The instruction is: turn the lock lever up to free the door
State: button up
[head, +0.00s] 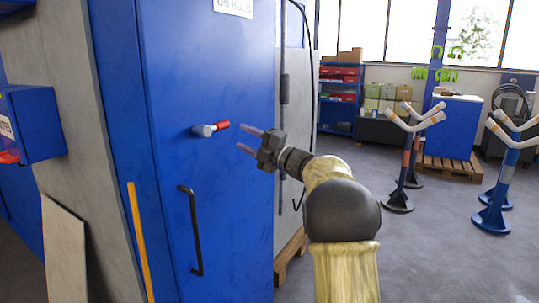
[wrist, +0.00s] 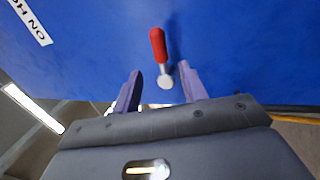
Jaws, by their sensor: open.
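The lock lever (head: 209,129) has a red grip and a pale metal hub and sits on the blue door (head: 225,85). In the head view its red grip points right, roughly level with a slight upward tilt. In the wrist view the lever (wrist: 158,45) lies ahead, with its hub near the space between my fingertips. My gripper (head: 248,141) is open and empty, just right of the lever in the head view. Its two purple fingers also show in the wrist view (wrist: 159,74). No contact with the lever is visible.
A black door handle (head: 194,232) is below the lever. An "ON HOLD" sign (head: 234,7) is above. A blue box (head: 32,124) juts out at the left. Stands with pale forked tops (head: 402,160) are at the right, with open floor between.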

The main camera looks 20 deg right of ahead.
jog(key=v, duration=0.7)
jog(key=shift+s+b, duration=0.2)
jog(key=shift+b, duration=0.25)
jog(key=shift+d, duration=0.1)
